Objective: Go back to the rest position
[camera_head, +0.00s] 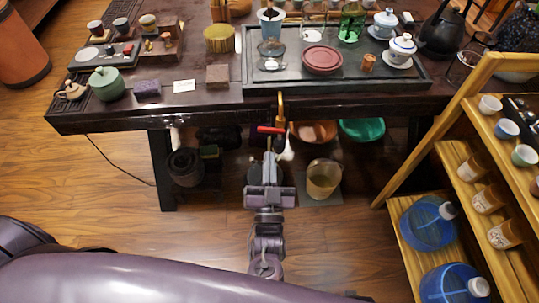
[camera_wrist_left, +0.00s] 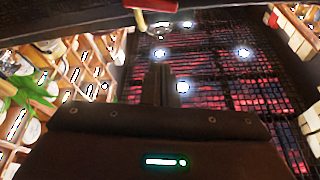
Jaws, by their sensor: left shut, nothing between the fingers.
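My left gripper (camera_head: 269,150) reaches forward in front of the dark tea table (camera_head: 330,104), low near its front edge. Its fingers are shut with nothing between them; they also show closed together in the left wrist view (camera_wrist_left: 160,85). A red bar on a brass-coloured fitting (camera_head: 270,130) hangs at the table's front edge, just beyond the fingertips in the picture. The red and brass fitting also shows at the top of the left wrist view (camera_wrist_left: 152,6), apart from the fingers. My right gripper is not in view.
The table carries a tray (camera_head: 437,85) with a red-brown round dish (camera_head: 322,60) and lidded cups. A green teapot (camera_head: 107,84) stands at left. A wooden shelf (camera_head: 384,190) with cups and blue bottles stands close on the right. A brass-coloured bucket (camera_head: 323,180) sits under the table.

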